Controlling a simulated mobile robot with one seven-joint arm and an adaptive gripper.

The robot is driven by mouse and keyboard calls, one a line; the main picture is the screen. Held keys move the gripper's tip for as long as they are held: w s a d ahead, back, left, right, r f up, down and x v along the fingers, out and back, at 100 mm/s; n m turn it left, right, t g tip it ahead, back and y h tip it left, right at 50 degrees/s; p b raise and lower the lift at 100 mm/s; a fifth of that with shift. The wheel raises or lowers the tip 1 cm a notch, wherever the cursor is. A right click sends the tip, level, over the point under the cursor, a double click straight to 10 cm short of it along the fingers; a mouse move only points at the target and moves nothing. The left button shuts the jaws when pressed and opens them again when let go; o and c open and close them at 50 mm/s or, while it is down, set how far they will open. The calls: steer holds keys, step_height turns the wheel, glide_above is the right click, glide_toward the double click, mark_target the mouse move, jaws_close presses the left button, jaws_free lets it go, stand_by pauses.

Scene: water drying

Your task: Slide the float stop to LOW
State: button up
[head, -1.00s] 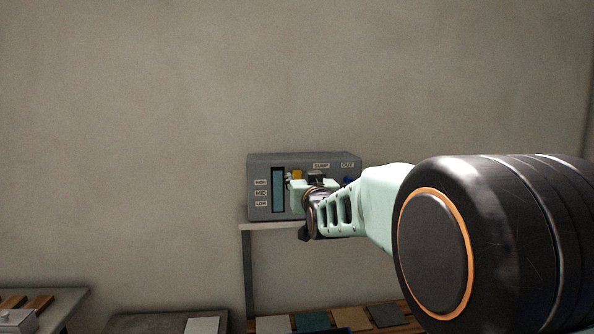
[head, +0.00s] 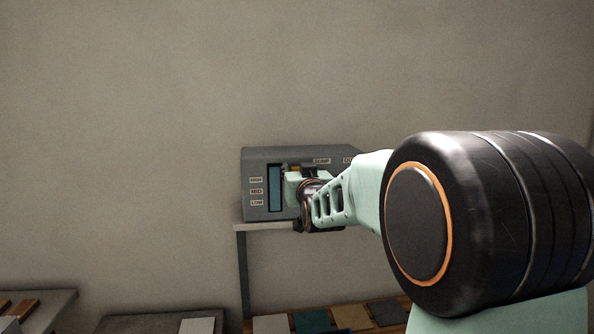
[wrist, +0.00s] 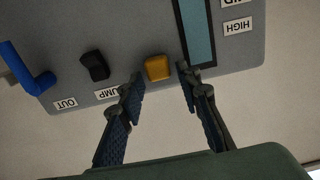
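A grey gauge box (head: 256,205) stands on a shelf against the wall, with a tall blue window (head: 274,188) and HIGH, MID and LOW labels from top to bottom. The yellow block beside the window, seemingly the float stop (wrist: 157,68), shows in the wrist view, which is upside down. It is near the level of the HIGH label (wrist: 238,26). My gripper (wrist: 158,86) is open, with one fingertip on each side of the yellow block and visible space on both sides. In the head view my gripper (head: 291,187) hides most of the block.
A black knob (wrist: 95,66) and a blue lever (wrist: 27,68) are on the same face, near the PUMP and OUT labels. The shelf (head: 262,227) is under the box. Low surfaces with flat coloured pieces (head: 311,321) lie below. The wall left of the box is clear.

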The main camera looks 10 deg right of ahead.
jaws_close()
step_height(320, 180, down, 9)
steer(key=b, duration=0.8)
steer(key=shift+r+b, duration=0.15)
steer(key=shift+b, duration=0.25)
steer(key=shift+o, duration=1.5)
jaws_free()
